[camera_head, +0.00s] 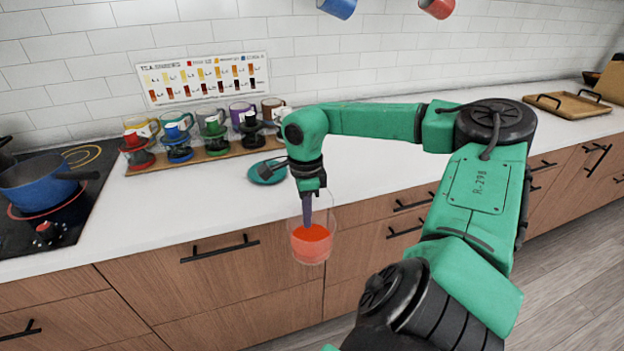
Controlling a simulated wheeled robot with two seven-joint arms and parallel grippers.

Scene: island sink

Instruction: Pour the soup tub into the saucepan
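The soup tub (311,249) is a clear container with red-orange soup in it. It hangs upright, in front of the wooden drawers and the counter's front edge. My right gripper (307,208) points down at the tub's near-upright wall and appears shut on it; the fingertips are small and partly hidden. The blue saucepan (38,186) sits on the black stove (72,222) at the far left, its dark handle pointing right. The tub is well to the right of the saucepan. My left gripper is not in view.
Several colored mugs and drippers stand on a wooden board (215,153) along the wall. A teal saucer (266,172) lies on the white counter behind my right gripper. A wooden tray (568,106) is at the far right. The counter between stove and saucer is clear.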

